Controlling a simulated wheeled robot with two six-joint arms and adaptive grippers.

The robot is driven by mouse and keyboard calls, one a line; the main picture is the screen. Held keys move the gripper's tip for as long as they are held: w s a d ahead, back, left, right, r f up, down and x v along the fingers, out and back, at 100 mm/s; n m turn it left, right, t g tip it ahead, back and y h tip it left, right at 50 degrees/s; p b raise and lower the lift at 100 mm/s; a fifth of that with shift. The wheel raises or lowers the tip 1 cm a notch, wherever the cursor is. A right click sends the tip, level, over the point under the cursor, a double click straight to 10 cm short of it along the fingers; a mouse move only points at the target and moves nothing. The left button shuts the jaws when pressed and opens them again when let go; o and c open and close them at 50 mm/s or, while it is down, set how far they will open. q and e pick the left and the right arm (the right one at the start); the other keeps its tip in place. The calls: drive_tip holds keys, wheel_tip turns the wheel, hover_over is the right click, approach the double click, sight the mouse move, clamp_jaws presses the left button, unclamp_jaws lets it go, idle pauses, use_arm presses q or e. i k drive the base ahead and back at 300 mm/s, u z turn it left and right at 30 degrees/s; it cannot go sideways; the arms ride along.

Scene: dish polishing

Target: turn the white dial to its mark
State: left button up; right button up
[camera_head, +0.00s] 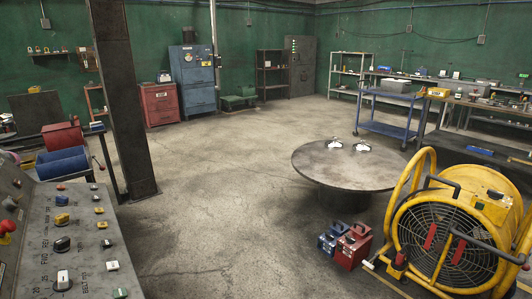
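A white dial (62,279) sits low on the sloping grey control panel (30,225) at the left edge. Neither of my grippers shows in this view.
Several small buttons run down the panel's right side, with a red knob (7,227) at its left. A dark steel column (122,100) rises behind it. A round table (345,178) and yellow fan (455,240) stand right. The middle floor is clear.

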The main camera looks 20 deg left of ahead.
sight(63, 284)
drive_tip(key=i, duration=1.4)
drive_tip(key=u, duration=3.45)
